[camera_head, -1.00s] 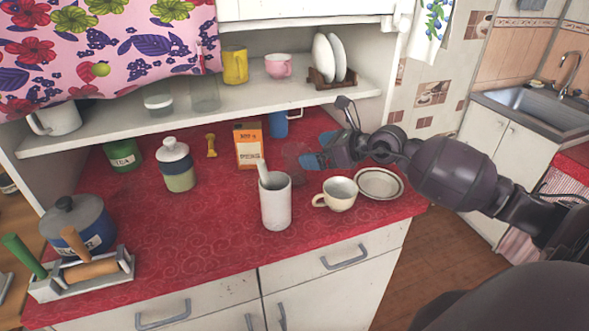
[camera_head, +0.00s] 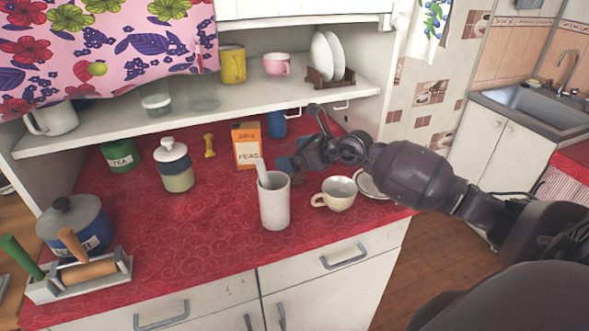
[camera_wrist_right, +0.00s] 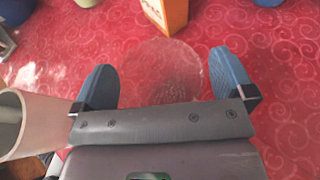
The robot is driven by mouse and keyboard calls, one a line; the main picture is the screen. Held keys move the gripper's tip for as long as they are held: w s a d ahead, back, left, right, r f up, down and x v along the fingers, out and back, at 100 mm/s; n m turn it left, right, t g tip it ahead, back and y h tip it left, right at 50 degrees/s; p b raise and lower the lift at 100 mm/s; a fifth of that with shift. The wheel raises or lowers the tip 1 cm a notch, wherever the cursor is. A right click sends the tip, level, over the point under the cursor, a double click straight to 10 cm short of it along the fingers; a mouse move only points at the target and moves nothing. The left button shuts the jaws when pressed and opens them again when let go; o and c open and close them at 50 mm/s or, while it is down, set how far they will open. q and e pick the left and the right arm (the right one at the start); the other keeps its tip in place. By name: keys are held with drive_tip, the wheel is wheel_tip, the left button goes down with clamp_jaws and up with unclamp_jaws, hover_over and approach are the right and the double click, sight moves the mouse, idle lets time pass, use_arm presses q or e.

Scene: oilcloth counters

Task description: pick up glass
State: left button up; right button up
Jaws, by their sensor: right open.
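A clear glass (camera_wrist_right: 160,75) shows faintly in the right wrist view as a see-through round shape on the red cloth. My right gripper (camera_wrist_right: 162,64) is open, with one blue finger on each side of the glass. I cannot tell if either finger touches it. In the head view my right gripper (camera_head: 292,163) is low over the counter behind the white cup, and the glass there is hidden or too faint to make out. My left gripper is not in view.
A tall white container (camera_head: 275,206) stands close by, also at the left in the wrist view (camera_wrist_right: 22,122). A cream cup (camera_head: 338,195), a plate (camera_head: 370,186) and an orange box (camera_head: 246,147) are near.

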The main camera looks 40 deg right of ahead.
drive_tip(key=c, duration=1)
drive_tip(key=shift+c, duration=0.3)
drive_tip(key=shift+r, duration=0.15)
drive_tip(key=shift+r, duration=0.25)
drive_tip(key=s+d+r+b, duration=0.1)
drive_tip(key=s+d, duration=0.1)
drive_tip(key=d, duration=0.6)
drive_tip(key=s+d+r+b, duration=0.1)
drive_tip(key=s+d+b, duration=0.1)
drive_tip(key=d, duration=0.7)
drive_tip(key=shift+s+d+r, duration=0.15)
drive_tip(key=shift+d+r, duration=0.1)
drive_tip(key=shift+r, duration=0.15)
drive_tip(key=shift+s, duration=0.1)
